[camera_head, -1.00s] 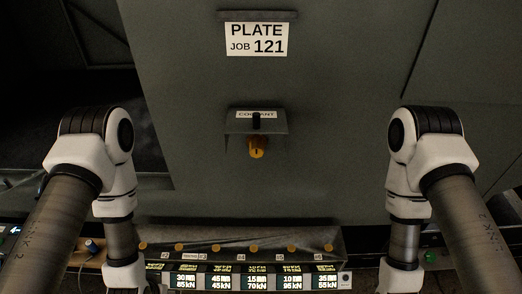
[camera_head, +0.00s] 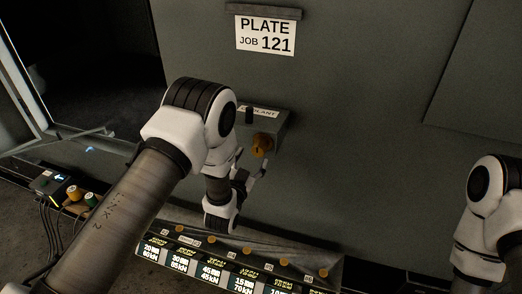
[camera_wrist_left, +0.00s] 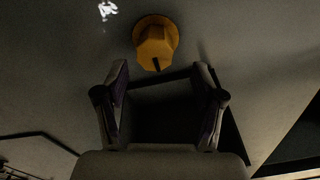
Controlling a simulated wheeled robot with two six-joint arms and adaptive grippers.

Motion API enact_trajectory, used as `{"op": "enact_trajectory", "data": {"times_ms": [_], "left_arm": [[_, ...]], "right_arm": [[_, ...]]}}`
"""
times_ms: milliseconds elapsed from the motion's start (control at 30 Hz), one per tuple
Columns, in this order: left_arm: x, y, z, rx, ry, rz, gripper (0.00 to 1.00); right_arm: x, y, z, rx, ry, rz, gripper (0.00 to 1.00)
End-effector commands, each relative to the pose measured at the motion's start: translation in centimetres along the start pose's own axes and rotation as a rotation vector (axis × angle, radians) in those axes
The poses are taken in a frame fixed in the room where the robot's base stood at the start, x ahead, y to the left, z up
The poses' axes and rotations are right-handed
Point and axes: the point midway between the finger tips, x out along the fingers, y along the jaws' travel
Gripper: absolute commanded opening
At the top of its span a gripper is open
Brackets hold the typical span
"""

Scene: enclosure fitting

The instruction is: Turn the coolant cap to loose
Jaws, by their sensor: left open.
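The coolant cap (camera_head: 263,145) is a yellow-orange knob on the front of a small grey box (camera_head: 283,128) with a partly hidden "COOLANT" label (camera_head: 262,111). In the left wrist view the cap (camera_wrist_left: 155,45) shows as a faceted knob on a round base, with a dark mark on it. My left gripper (camera_head: 254,172) is just below the cap, open and empty. In the left wrist view its two fingers (camera_wrist_left: 160,90) stand apart, with the cap beyond their tips and not between them. My right arm shows at the right edge, but its gripper is out of view.
A sign reading "PLATE JOB 121" (camera_head: 265,35) is on the grey panel above. Below stands a row of lit displays (camera_head: 210,272) with yellow knobs along its top. A small box with coloured buttons (camera_head: 72,192) is at the lower left. The panel right of the cap is clear.

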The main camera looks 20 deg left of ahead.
Motion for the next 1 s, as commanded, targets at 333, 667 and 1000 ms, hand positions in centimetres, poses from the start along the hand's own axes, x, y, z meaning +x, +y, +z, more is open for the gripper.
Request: {"op": "enact_trajectory", "data": {"times_ms": [333,667,1000], "left_arm": [[5.2,0.0,0.0,0.000,-0.002,0.000,0.69],[5.2,0.0,0.1,0.000,-0.002,0.001,0.30],[5.2,0.0,0.0,-0.007,-0.001,0.001,0.09]], "right_arm": [[-1.3,0.0,0.0,0.002,0.000,0.000,0.00],[-1.2,0.0,0.0,0.002,0.000,0.000,0.00],[-1.1,0.0,0.0,0.002,0.000,0.000,0.00]]}}
